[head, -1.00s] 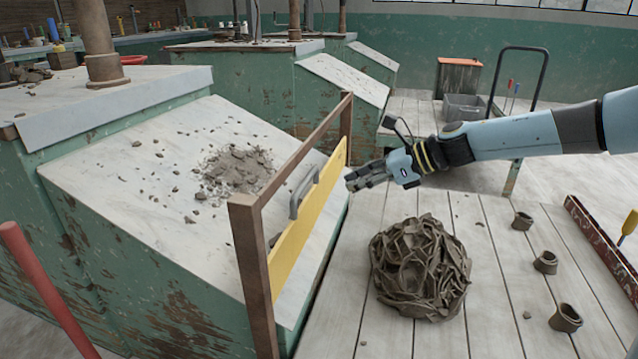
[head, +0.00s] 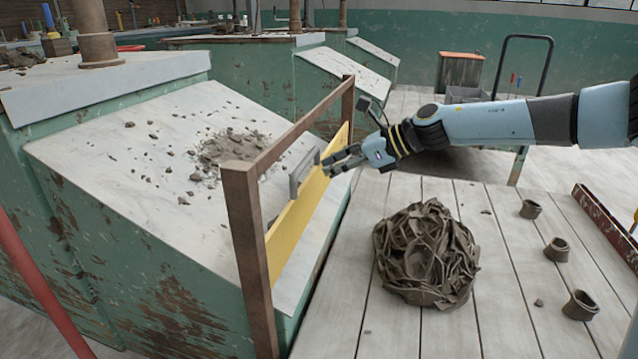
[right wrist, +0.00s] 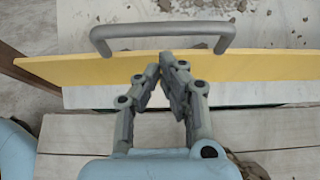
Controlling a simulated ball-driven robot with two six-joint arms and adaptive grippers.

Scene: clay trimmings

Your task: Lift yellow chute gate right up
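The yellow chute gate (head: 292,235) is a long flat panel between two brown posts at the foot of the sloped chute; it also shows in the right wrist view (right wrist: 265,65). Its grey handle (head: 298,172) stands on the chute side of the panel and arches across the right wrist view (right wrist: 165,30). My right gripper (head: 334,162) is at the panel's upper edge, near the handle. In the right wrist view its fingers (right wrist: 159,65) have a narrow gap and overlap the panel, short of the handle bar. They hold nothing. My left gripper is not in view.
A brown wooden frame (head: 256,250) surrounds the gate. Clay trimmings (head: 232,148) lie on the white chute slope. A large clay heap (head: 426,255) sits on the plank table (head: 500,320), below my right arm. Several small clay pots, one here (head: 580,305), stand at right.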

